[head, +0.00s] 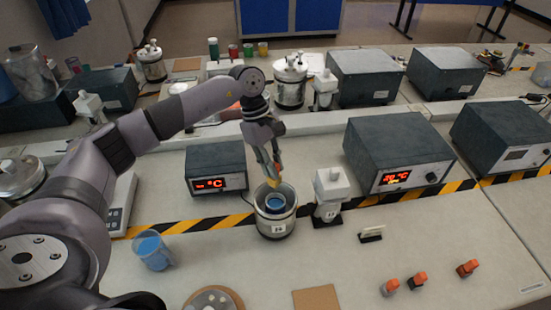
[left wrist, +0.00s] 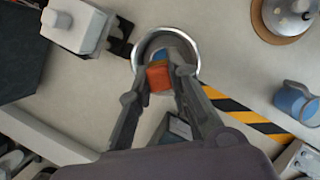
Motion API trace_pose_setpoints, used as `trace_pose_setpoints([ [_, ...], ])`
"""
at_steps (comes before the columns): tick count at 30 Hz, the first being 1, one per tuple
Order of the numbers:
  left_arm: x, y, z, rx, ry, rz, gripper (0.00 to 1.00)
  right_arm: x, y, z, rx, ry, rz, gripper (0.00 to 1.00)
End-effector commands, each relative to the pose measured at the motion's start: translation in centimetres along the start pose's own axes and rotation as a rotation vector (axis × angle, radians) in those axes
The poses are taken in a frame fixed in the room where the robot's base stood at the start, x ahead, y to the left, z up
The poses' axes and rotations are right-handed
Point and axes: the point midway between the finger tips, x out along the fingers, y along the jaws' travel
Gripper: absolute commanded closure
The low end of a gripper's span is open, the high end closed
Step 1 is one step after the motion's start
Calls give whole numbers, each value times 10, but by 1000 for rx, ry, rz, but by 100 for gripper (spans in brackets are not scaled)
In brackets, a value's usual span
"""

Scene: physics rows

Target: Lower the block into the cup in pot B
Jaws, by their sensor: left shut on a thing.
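My left gripper (head: 271,170) points down, shut on a small orange block (head: 274,182), which also shows in the left wrist view (left wrist: 159,78). The block is held over the mouth of a metal pot (head: 262,222), which has a small label on its front that is too small to read surely. A blue cup (head: 276,204) sits inside this pot. In the left wrist view, the block overlaps the pot's round rim (left wrist: 140,45) and hides part of the blue inside (left wrist: 160,56). I cannot tell the block's exact height above the cup. My right gripper is not in view.
A white-headed device (head: 329,196) stands close to the right of the pot. A control box (head: 216,168) stands behind it to the left. A blue beaker (head: 152,252) is at the front left. Several orange-topped pieces (head: 391,287) lie front right.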

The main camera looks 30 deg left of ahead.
Motion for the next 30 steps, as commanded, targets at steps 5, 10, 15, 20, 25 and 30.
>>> trace_pose_setpoints([
  [5, 6, 0, -2, 1, -1, 0, 100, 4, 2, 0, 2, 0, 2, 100],
  [10, 16, 0, -5, 2, -1, 0, 100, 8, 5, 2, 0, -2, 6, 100],
  [15, 27, 0, -9, 4, 0, 0, 100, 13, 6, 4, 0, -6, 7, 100],
  [20, 37, 0, -12, 5, 0, -1, 100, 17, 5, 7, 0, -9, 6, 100],
  [25, 49, 0, -16, 6, -1, 0, 100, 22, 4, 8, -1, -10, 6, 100],
  [30, 62, 0, -21, 6, 0, 0, 100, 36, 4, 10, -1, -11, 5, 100],
])
